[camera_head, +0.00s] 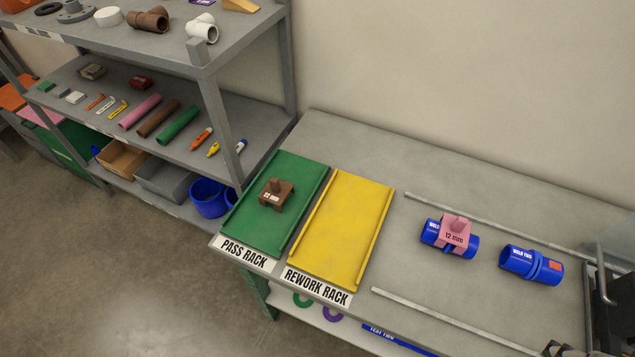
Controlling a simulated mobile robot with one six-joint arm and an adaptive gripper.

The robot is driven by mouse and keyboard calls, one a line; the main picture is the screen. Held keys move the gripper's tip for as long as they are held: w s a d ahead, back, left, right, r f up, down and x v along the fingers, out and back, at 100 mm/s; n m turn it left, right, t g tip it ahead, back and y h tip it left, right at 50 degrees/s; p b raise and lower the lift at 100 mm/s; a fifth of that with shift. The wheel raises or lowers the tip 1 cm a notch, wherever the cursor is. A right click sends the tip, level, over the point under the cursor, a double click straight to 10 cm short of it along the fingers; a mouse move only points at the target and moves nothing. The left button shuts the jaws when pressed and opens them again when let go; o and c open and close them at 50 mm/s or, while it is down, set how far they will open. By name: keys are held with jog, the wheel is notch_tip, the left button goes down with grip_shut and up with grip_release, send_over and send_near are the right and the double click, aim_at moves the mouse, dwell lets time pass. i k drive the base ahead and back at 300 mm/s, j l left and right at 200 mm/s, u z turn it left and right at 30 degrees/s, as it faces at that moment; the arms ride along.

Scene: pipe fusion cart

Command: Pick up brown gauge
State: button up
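The brown gauge (277,194) is a small block with short legs, a knob on top and a pale label. It sits upright on the green tray (252,232) labelled PASS RACK, near the tray's middle. Nothing touches it from above. A similar pink gauge (456,232) marked 12 mm straddles a blue pipe piece on the right part of the bench.
The yellow REWORK RACK tray (342,230) lies right of the green tray. A second blue pipe piece (532,264) lies further right, between two metal rails. A grey shelf unit (215,110) with pipes and tools stands at left. Dark equipment (606,287) is cut off at lower right.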

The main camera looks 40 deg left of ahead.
aim_at(276, 192)
jog(key=u, duration=2.15)
jog(key=z, duration=2.15)
jog(key=u, duration=2)
jog(key=i+j+u, duration=0.1)
jog(key=i+j+z, duration=0.1)
jog(key=i+j, duration=0.15)
jog(key=i+j+z, duration=0.1)
jog(key=i+j, duration=0.15)
jog(key=j, duration=0.15)
jog(key=i+j+z, duration=0.1)
jog(key=j, duration=0.3)
jog(key=i, duration=0.1)
